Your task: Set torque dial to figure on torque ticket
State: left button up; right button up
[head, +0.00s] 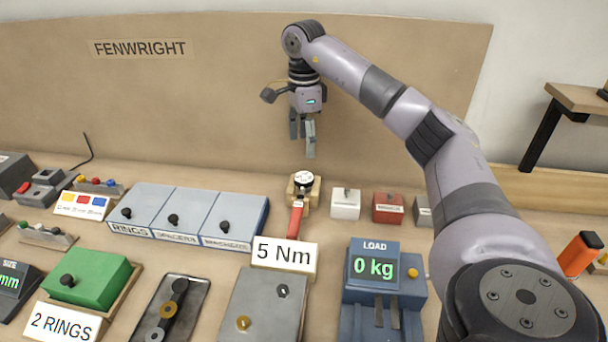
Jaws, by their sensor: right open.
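The torque ticket (284,254) is a white card that reads "5 Nm". It stands at the back edge of a grey box in the front middle. Behind it, a round dial with a white marked face and dark rim (303,178) sits by a small wooden block, with a red handle (296,220) pointing toward me. I take this to be the torque dial; its figures are too small to read. My right gripper (305,150) hangs pointing down above the dial, apart from it, open and empty. My left gripper is out of view.
Blue-grey bins (235,222) labelled rings, spacers and washers stand left of the dial. White (345,204) and red (387,208) small boxes stand close on its right. A blue load unit (375,290) reading "0 kg" is in front right. The backboard (220,90) rises behind.

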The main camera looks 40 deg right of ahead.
aim_at(304, 177)
notch_tip(304, 177, down, 9)
jog(key=shift+f+p, duration=0.1)
jog(key=shift+p, duration=0.3)
jog(key=shift+d+f, duration=0.1)
jog(key=shift+f, duration=0.2)
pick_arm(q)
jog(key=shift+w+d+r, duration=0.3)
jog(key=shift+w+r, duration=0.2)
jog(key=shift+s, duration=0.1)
pick_arm(e)
jog(key=shift+c, duration=0.8)
jog(key=c, duration=1)
